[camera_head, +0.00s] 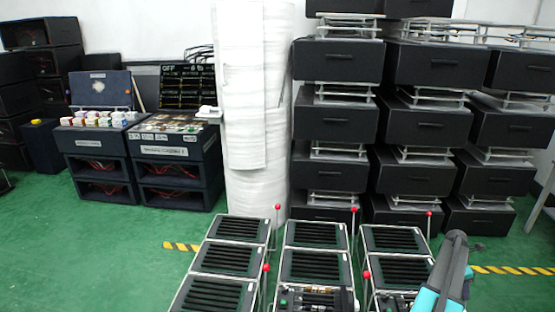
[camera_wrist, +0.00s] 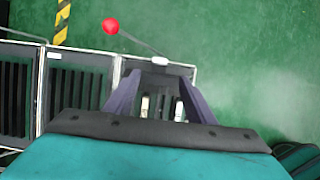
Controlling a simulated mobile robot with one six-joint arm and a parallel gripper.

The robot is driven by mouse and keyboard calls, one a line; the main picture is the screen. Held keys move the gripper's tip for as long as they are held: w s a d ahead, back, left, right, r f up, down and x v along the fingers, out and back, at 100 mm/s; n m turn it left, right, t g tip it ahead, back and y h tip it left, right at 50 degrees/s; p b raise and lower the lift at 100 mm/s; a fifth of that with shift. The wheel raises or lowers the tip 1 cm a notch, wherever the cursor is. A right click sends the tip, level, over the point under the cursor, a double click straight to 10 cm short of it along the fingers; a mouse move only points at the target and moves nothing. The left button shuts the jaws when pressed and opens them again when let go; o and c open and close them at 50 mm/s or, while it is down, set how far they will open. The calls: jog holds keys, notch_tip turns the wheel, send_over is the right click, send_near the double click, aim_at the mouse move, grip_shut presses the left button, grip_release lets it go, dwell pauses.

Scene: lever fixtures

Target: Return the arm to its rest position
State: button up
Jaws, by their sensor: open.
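My gripper (camera_wrist: 161,82) shows in the wrist view with its two purple fingers apart and nothing between them. It is over the end of a dark slatted fixture (camera_wrist: 82,62). A lever with a red ball (camera_wrist: 111,26) rises beyond the fingers, apart from them. In the head view my teal and dark grey arm (camera_head: 447,275) is at the lower right, beside the rightmost fixtures; the fingertips cannot be made out there.
Rows of slatted fixtures (camera_head: 315,235) with red-knobbed levers (camera_head: 353,210) fill the front. Stacked black boxes (camera_head: 338,115) and a white wrapped roll (camera_head: 255,110) stand behind. Two dark stands (camera_head: 178,165) are at left. Green floor (camera_head: 90,255) is clear at front left.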

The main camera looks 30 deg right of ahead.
jog(key=w+a+f+n+p, duration=0.25)
jog(key=w+a+p, duration=0.35)
jog(key=w+a, duration=1.1)
jog(key=w+a+f+n+p, duration=0.1)
jog(key=w+a+p, duration=0.1)
jog(key=a, duration=0.6)
jog(key=w+a+n+y+p, duration=0.1)
jog(key=w+a+p, duration=0.1)
jog(key=a, duration=0.7)
jog(key=w+a+f+n+p, duration=0.1)
jog(key=w+a+p, duration=0.2)
jog(key=a, duration=0.6)
jog(key=shift+w+a+f+n, duration=0.1)
jog(key=shift+w+f+n, duration=0.05)
jog(key=shift+f+n, duration=0.2)
jog(key=s+a+m+y+p, duration=0.1)
jog(key=s+a+p, duration=0.25)
jog(key=a, duration=0.75)
jog(key=s+a+m+p, duration=0.15)
jog(key=s+a, duration=0.35)
jog(key=a, duration=0.6)
jog(key=s+a+r+m+g+y+p, duration=0.1)
jog(key=s+a+r+m+p, duration=0.1)
jog(key=s+a+m, duration=0.4)
jog(key=s+a+r+m+g+p, duration=0.1)
jog(key=s+a+r+m+p, duration=0.1)
jog(key=s+a+r+m, duration=0.2)
jog(key=shift+s+a+r+m+g+y, duration=0.15)
jog(key=shift+s+a+m+g+y, duration=0.25)
jog(key=shift+s+a+m, duration=1.95)
